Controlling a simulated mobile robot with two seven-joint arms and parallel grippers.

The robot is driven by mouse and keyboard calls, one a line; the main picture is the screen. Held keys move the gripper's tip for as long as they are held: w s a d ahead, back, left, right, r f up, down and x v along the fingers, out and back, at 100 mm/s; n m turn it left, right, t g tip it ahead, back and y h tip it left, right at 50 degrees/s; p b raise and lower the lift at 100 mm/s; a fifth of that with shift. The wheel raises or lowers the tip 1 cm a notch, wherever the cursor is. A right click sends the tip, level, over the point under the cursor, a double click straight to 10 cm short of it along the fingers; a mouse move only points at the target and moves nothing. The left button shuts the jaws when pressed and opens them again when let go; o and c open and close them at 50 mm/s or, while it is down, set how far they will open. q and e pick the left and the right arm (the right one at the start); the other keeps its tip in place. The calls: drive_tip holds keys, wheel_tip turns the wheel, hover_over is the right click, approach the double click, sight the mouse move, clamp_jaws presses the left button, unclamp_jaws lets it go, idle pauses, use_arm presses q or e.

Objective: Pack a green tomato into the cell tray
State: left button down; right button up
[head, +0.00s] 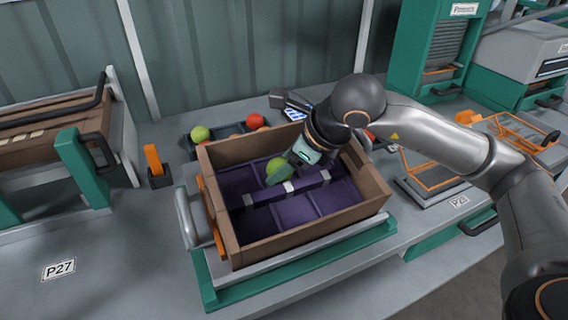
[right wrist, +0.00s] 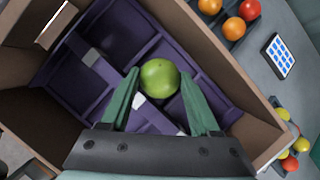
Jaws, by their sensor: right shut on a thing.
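My right gripper (head: 279,174) reaches down into the brown crate and is shut on a green tomato (head: 274,166). In the right wrist view, the green tomato (right wrist: 160,77) sits between the two green fingertips of my right gripper (right wrist: 161,82). The purple cell tray (head: 330,196) lies inside the crate, with dividers and pale clips, and its visible cells look empty. It also shows in the right wrist view (right wrist: 110,35), below the tomato. I cannot tell whether the tomato touches the tray. My left gripper is not in view.
The brown crate's walls (head: 232,247) rise around the tray. An orange wire rack (head: 430,172) stands to the right.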

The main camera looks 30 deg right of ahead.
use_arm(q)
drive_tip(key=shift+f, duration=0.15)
use_arm(e)
drive_tip(key=shift+f, duration=0.1)
drive_tip(key=o, duration=1)
drive_tip(key=shift+s+r+p, duration=0.15)
drive_tip(key=shift+r+p, duration=0.35)
drive_tip(key=shift+r, duration=0.4)
drive_tip(key=shift+s+r+p, duration=0.3)
drive_tip(key=shift+r+p, duration=0.3)
drive_tip(key=shift+r, duration=0.4)
drive_tip(key=shift+s+r+p, duration=0.25)
drive_tip(key=shift+r+p, duration=0.35)
drive_tip(key=shift+r, duration=0.4)
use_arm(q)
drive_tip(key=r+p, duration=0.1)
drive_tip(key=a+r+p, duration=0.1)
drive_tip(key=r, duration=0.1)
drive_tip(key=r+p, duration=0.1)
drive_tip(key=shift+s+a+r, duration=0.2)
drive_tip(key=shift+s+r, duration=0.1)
use_arm(e)
drive_tip(key=r, duration=0.2)
drive_tip(key=s+r, duration=0.1)
drive_tip(key=r, duration=0.2)
drive_tip(key=shift+s, duration=0.2)
